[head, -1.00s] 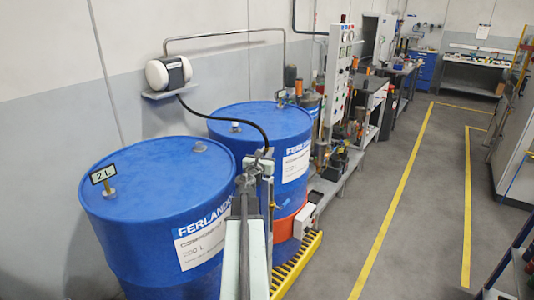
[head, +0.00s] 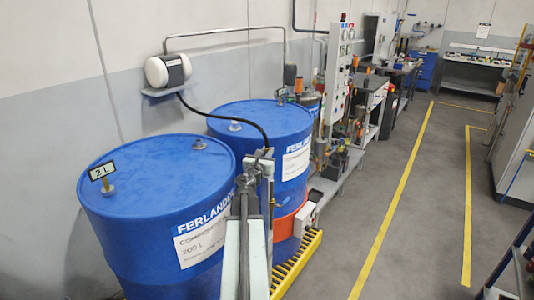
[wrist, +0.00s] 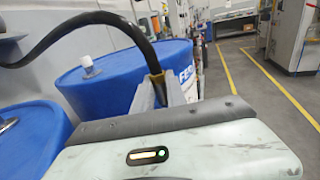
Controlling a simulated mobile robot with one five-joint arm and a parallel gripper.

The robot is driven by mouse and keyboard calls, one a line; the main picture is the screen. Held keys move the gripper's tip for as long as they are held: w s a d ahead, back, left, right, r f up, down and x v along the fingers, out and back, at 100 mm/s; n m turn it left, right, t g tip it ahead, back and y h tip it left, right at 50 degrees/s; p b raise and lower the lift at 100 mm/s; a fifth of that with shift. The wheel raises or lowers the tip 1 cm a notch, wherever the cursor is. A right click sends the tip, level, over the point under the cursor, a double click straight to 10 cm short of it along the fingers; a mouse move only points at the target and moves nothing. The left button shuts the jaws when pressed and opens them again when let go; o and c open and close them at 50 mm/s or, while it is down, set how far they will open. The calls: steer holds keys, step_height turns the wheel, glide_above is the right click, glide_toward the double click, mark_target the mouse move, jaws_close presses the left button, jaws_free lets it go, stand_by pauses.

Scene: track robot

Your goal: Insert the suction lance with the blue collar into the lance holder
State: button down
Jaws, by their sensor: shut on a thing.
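My gripper (head: 264,157) is raised at the gap between the two blue drums, on their aisle side. It is shut on the upper end of the suction lance, where a black hose (head: 239,119) comes in. In the wrist view a brass-coloured piece of the lance (wrist: 157,86) shows between the fingers, under the hose (wrist: 99,19). I cannot pick out the lance holder in either view.
A white pump (head: 168,71) sits on a wall shelf. A yellow grating (head: 297,264) edges the drums. The floor aisle (head: 423,190) is clear.

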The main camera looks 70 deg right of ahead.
steer(key=shift+f+b, duration=1.15)
steer(key=shift+f, duration=0.05)
steer(key=c, duration=1.3)
jaws_free()
steer(key=shift+a, duration=0.1)
